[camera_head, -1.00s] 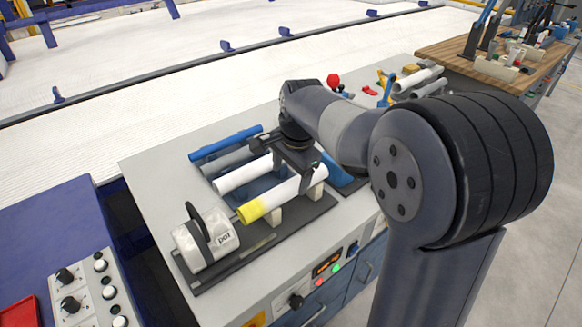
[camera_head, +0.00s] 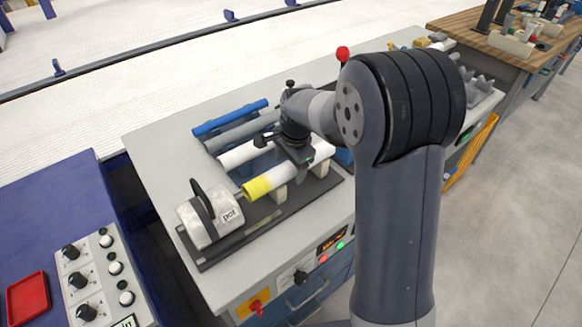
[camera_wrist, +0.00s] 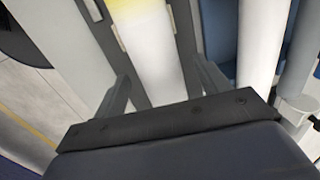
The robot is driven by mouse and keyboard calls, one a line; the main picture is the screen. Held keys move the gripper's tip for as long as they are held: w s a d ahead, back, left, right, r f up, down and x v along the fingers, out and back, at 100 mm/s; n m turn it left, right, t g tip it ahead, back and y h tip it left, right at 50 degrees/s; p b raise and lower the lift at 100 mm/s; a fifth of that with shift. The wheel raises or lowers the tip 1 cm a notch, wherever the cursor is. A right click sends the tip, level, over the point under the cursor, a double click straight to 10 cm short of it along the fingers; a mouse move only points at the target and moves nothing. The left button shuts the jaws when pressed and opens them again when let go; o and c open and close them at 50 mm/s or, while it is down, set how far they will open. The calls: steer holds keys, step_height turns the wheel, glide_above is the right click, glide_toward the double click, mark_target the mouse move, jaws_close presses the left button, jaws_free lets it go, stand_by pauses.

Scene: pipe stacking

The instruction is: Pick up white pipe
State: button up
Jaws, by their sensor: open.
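In the wrist view, my gripper (camera_wrist: 162,85) is open, with one finger on each side of the yellow-ended pipe (camera_wrist: 155,55). I cannot tell whether the fingers touch it. The second white pipe (camera_wrist: 262,50) shows to the right, outside the fingers.
A blue pipe (camera_head: 230,118) and a grey pipe (camera_head: 243,132) lie behind the white ones on the grey workbench (camera_head: 155,150). A red knob (camera_head: 343,53) stands behind my arm. A control panel (camera_head: 100,275) is at the lower left. The bench's left part is clear.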

steer(key=shift+f, duration=0.4)
steer(key=shift+c, duration=0.2)
steer(key=shift+r, duration=0.1)
steer(key=c, duration=1.2)
